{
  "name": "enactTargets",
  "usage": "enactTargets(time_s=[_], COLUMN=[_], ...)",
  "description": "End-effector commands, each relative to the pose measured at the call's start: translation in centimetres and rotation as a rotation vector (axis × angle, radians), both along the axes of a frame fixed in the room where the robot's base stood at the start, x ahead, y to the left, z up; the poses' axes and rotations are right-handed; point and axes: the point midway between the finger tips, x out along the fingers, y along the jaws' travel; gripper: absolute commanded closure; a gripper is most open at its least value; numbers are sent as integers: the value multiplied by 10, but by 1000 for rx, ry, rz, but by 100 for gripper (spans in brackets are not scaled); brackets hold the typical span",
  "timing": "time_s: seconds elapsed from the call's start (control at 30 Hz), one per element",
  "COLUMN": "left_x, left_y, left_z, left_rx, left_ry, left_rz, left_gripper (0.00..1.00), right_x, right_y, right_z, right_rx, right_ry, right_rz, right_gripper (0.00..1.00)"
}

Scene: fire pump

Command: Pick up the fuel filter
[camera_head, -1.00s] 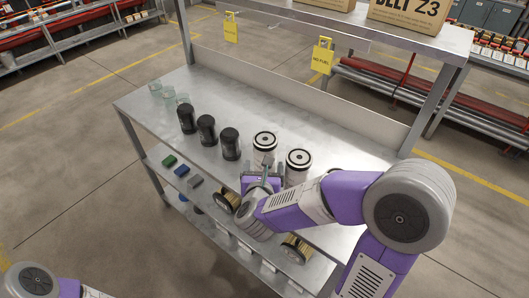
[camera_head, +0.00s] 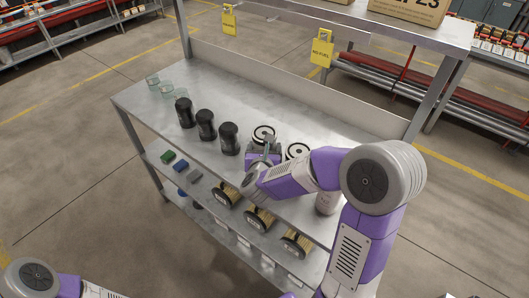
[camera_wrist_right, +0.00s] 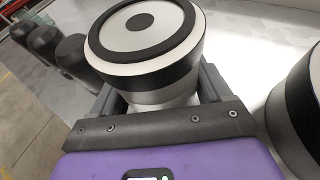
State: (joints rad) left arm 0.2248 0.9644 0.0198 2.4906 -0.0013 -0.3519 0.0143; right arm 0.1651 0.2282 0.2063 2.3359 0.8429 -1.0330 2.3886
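My right gripper (camera_head: 265,160) reaches the near side of the left canister. In the right wrist view, the gripper's dark fingers (camera_wrist_right: 160,105) lie on either side of that canister (camera_wrist_right: 147,50), below its wide top. They look open around it; contact is hidden. The canister stays upright. My left gripper is out of view; only part of that arm shows.
Three black canisters (camera_head: 206,124) stand left of the white ones, with clear glass jars (camera_head: 167,91) beyond. The metal table (camera_head: 300,105) is bare behind them. Below are spool-like parts (camera_head: 259,217) and small coloured blocks (camera_head: 181,167). A cardboard box (camera_head: 412,10) sits on the upper shelf.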

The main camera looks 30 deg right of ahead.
Motion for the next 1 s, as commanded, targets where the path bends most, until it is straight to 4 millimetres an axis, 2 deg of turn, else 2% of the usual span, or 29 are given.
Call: enactTargets(time_s=[0.03,0.3,0.33,0.53,0.63,1.0], left_x=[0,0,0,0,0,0], left_y=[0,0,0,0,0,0], left_z=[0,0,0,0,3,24], left_rx=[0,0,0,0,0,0], left_ry=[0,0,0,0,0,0], left_rz=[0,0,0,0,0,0], left_gripper=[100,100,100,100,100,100], right_x=[0,0,0,0,0,0], right_y=[0,0,0,0,0,1], right_z=[0,0,2,3,11,81], right_rx=[0,0,-1,-1,-2,-1], right_ry=[0,0,-4,-4,-6,-9], right_rz=[0,0,0,0,-1,0], right_gripper=[31,72,74,74,74,74])
